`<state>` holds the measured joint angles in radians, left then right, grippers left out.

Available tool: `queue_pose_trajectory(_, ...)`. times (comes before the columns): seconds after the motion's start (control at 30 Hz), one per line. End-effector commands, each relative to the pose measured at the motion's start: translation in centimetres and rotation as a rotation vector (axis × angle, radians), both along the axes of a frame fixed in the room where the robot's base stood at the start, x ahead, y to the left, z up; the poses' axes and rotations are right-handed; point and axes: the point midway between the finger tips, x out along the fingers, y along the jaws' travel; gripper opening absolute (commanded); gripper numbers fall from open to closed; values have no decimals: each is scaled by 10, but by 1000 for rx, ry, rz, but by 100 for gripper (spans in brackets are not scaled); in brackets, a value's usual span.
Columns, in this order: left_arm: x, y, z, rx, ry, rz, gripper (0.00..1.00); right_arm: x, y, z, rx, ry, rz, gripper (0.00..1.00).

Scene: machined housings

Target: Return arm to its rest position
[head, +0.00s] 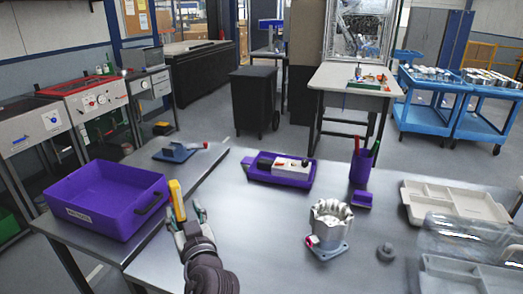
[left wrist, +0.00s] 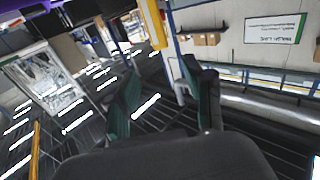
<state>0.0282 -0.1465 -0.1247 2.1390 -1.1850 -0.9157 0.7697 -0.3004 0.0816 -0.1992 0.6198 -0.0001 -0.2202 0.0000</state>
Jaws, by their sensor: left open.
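My left gripper (head: 188,212) is raised near the front left edge of the grey table, with its fingers pointing away and up. Its two dark green fingers are spread with a gap between them in the left wrist view (left wrist: 162,95), and I see nothing held there. A yellow, upright thing (head: 176,200) shows right beside the fingers. I cannot tell whether it touches them. The wrist camera looks out across the room, not at the tabletop. My right gripper is in neither view.
A purple bin (head: 100,215) stands left of the gripper. A metal housing (head: 328,228) stands to its right. A purple tray (head: 280,178), a purple pen cup (head: 362,167) and a beige divided tray (head: 440,196) lie farther right. The table (head: 255,225) between gripper and housing is clear.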

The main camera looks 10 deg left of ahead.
Motion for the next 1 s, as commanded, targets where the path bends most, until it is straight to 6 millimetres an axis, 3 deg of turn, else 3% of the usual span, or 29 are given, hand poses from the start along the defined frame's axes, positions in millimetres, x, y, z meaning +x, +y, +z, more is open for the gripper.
queue_pose_trajectory(0.07, -3, 1, -8, -9, 23, -3, 52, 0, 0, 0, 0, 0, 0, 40)
queue_pose_trajectory(0.17, -16, 4, -37, -45, 125, -20, 52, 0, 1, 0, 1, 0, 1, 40)
queue_pose_trajectory(0.27, -45, 2, -91, -110, 324, -73, 52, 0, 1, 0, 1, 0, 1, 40)
queue_pose_trajectory(0.4, -101, -17, -162, -196, 646, -216, 52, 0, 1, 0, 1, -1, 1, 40)
queue_pose_trajectory(0.5, -135, -33, -191, -236, 812, -319, 52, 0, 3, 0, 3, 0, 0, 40)
queue_pose_trajectory(0.7, -193, -61, -223, -280, 1048, -507, 52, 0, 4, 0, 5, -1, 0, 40)
queue_pose_trajectory(0.93, -255, -89, -239, -316, 1254, -718, 52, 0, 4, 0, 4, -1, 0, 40)
queue_pose_trajectory(0.97, -262, -93, -241, -319, 1277, -746, 52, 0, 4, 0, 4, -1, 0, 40)
queue_pose_trajectory(1.0, -254, -92, -255, -320, 1276, -736, 52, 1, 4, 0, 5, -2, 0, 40)
